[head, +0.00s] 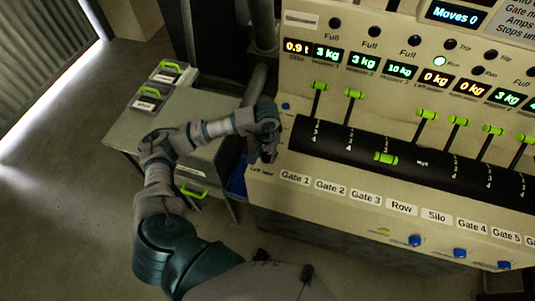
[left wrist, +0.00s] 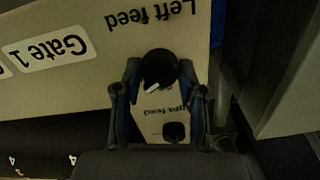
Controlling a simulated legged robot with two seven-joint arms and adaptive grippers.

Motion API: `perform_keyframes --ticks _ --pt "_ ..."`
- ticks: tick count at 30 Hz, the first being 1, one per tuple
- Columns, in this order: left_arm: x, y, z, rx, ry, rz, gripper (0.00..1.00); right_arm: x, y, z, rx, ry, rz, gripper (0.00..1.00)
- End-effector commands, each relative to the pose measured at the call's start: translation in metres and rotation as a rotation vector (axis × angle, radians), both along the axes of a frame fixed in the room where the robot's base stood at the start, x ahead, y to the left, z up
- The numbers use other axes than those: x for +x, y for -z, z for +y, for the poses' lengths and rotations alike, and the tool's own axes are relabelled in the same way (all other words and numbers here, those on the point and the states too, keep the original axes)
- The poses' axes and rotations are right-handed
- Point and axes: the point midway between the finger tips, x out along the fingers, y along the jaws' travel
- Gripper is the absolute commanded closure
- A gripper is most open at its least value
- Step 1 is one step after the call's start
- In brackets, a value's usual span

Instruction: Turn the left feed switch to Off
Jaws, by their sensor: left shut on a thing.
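The left feed switch is a round black knob (left wrist: 160,68) on the cream panel in the left wrist view, with the upside-down label "Left feed" (left wrist: 152,16) above it. A short white mark shows on the knob's lower edge, slanting to the lower left. My left gripper (left wrist: 160,82) has a finger on each side of the knob and is shut on it. In the head view my left gripper (head: 267,152) is at the left end of the console and hides the knob. My right gripper is not in view.
A second black knob (left wrist: 173,131), with a partly hidden "feed" label, sits close by. The Gate 1 label (head: 295,178) and green-handled levers (head: 354,94) are to the right in the head view. A grey cabinet (head: 190,118) with boxes stands left of the console.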

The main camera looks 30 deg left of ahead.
Motion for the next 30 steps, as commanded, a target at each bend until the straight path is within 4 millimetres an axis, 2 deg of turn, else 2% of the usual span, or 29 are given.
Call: perform_keyframes --ticks 8,15,22,30 --pt "-0.001 0.005 -0.002 -0.001 -0.141 0.002 0.94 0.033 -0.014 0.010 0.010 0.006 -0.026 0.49" --pt "-0.001 0.006 -0.002 -0.001 -0.355 0.001 0.94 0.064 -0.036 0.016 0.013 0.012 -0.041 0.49" --pt "-0.001 0.005 -0.003 -0.001 -0.572 0.000 0.94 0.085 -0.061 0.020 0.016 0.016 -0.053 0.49" --pt "-0.001 0.004 -0.003 -0.001 -0.797 -0.001 0.94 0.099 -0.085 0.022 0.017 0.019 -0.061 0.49"
